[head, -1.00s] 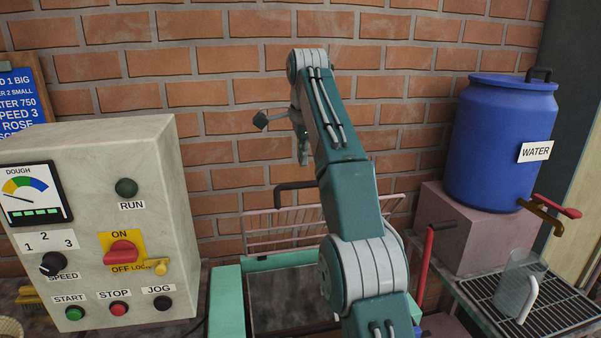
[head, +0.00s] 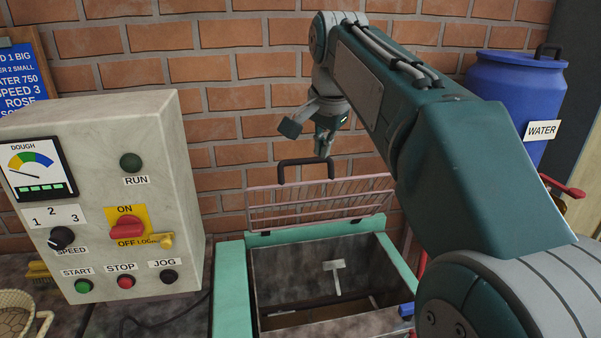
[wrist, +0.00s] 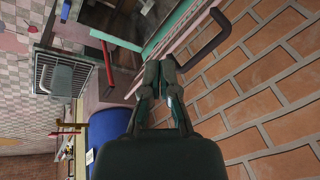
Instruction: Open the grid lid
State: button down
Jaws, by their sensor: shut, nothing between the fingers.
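The grid lid (head: 335,202) is a pale pink wire grid hinged at the back of the teal-framed hopper (head: 232,285). It stands raised, leaning toward the brick wall, and the hopper mouth is uncovered. Its black handle (head: 306,162) is at the top edge; in the wrist view the handle (wrist: 212,40) shows at the upper right. My gripper (head: 324,152) is shut and empty, above and close to the handle in the head view. In the wrist view my gripper (wrist: 160,72) points toward the lid's edge, apart from the handle.
A control box (head: 95,195) with knobs and buttons stands at left. A blue water barrel (head: 510,90) is at right, partly behind my arm. The brick wall (head: 220,60) is close behind the lid. The wrist view shows a drain rack (wrist: 62,72) with a jug.

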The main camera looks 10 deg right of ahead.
jog(key=s+f+n+t, duration=0.1)
jog(key=s+f+n, duration=0.45)
jog(key=s, duration=0.55)
jog(key=m+t, duration=1.4)
jog(key=t, duration=0.3)
send_near(300, 184)
jog(key=s+r, duration=0.1)
jog(key=s, duration=0.3)
jog(key=shift+n, duration=0.25)
jog(key=x, duration=1.4)
jog(key=shift+w+d+r, duration=0.1)
jog(key=shift+w+r, duration=0.05)
jog(key=shift+r, duration=0.25)
